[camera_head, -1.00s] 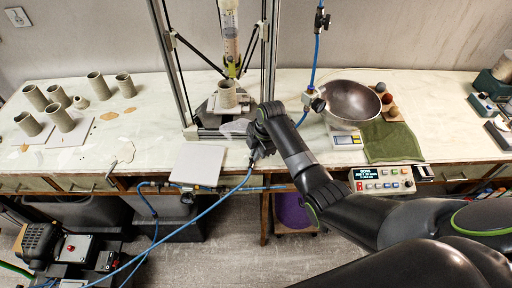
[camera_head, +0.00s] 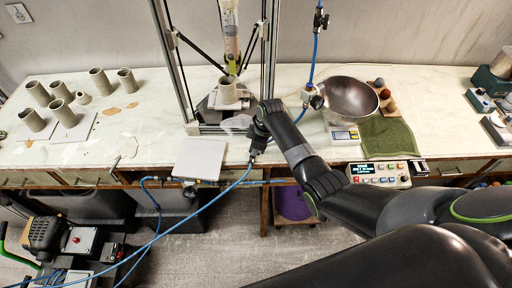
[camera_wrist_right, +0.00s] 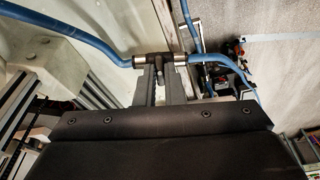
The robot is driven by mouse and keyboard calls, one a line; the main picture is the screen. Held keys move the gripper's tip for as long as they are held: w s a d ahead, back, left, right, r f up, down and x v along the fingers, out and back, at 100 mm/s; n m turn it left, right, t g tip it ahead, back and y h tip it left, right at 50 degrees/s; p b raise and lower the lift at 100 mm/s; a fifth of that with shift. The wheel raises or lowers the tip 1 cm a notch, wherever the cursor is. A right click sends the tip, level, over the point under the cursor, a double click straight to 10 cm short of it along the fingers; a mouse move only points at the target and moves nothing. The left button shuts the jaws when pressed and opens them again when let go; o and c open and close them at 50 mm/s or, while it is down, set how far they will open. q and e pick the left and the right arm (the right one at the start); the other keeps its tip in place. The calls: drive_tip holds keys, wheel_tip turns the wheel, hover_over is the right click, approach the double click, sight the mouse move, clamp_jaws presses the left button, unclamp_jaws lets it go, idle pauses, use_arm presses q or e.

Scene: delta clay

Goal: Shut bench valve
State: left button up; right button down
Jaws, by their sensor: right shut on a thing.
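In the right wrist view, a small inline valve (camera_wrist_right: 147,58) with metal end fittings sits between two lengths of blue hose (camera_wrist_right: 100,44). My right gripper (camera_wrist_right: 160,76) is at the valve, its two grey fingers shut on the small dark handle between them. In the head view, my right gripper (camera_head: 256,150) is at the bench's front edge, by the blue hose (camera_head: 236,180). The arm and wrist hide most of the valve there. The handle's exact angle is hard to tell. My left gripper is not in view.
A clay printer frame (camera_head: 269,60) with a grey pot (camera_head: 228,92) stands behind my gripper. A white slab (camera_head: 200,160) lies to its left. A steel bowl (camera_head: 352,96), green cloth (camera_head: 391,138) and control box (camera_head: 379,173) are to its right. Several clay cups stand at left.

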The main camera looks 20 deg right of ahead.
idle(0.3)
drive_tip(key=c, duration=1.5)
unclamp_jaws()
drive_tip(key=shift+c, duration=0.2)
drive_tip(key=shift+d+r, duration=0.15)
drive_tip(key=shift+r, duration=0.45)
drive_tip(key=b+v, duration=0.1)
drive_tip(key=v, duration=1.5)
drive_tip(key=shift+b, duration=0.35)
